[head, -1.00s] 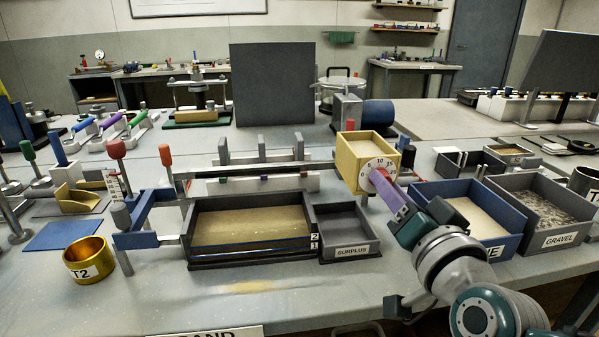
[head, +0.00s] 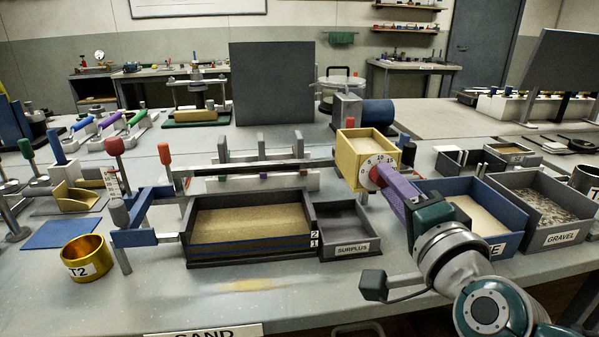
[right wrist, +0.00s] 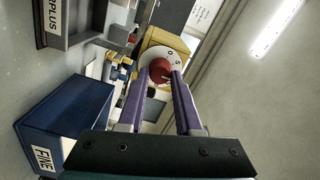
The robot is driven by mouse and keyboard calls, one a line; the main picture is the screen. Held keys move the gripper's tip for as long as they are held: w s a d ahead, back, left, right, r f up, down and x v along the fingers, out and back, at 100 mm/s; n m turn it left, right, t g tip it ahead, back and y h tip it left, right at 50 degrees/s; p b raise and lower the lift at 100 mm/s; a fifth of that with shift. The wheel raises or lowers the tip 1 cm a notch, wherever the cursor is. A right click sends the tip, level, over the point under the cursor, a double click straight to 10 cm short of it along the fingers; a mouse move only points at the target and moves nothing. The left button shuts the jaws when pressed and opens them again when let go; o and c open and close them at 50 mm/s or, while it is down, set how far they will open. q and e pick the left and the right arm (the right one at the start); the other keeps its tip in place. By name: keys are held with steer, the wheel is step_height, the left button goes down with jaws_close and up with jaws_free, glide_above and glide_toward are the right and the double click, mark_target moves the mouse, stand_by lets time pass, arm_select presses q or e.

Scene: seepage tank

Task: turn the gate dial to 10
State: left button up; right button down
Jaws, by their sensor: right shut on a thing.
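The gate dial is a white numbered disc (head: 369,167) with a red knob (head: 377,176) on the front of a yellow sand-filled box (head: 352,166). Numbers up to 15 show along its upper left; the exact setting cannot be read. My right gripper (head: 382,177) has its purple fingers closed around the red knob, coming from the lower right. In the right wrist view, the knob (right wrist: 160,71) sits between the two fingertips (right wrist: 165,78), with the white disc behind it. The fingers hide part of the dial. My left gripper is not in view.
A long beam (head: 260,169) runs left from the yellow box above a sand tank (head: 248,250). A grey surplus tray (head: 346,249) stands below the box. A blue bin (head: 425,186) and a gravel bin (head: 560,237) stand right, near my arm.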

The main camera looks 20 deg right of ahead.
stand_by(0.5)
steer(key=c, duration=0.6)
jaws_free()
steer(key=v, duration=1)
steer(key=shift+d, duration=0.1)
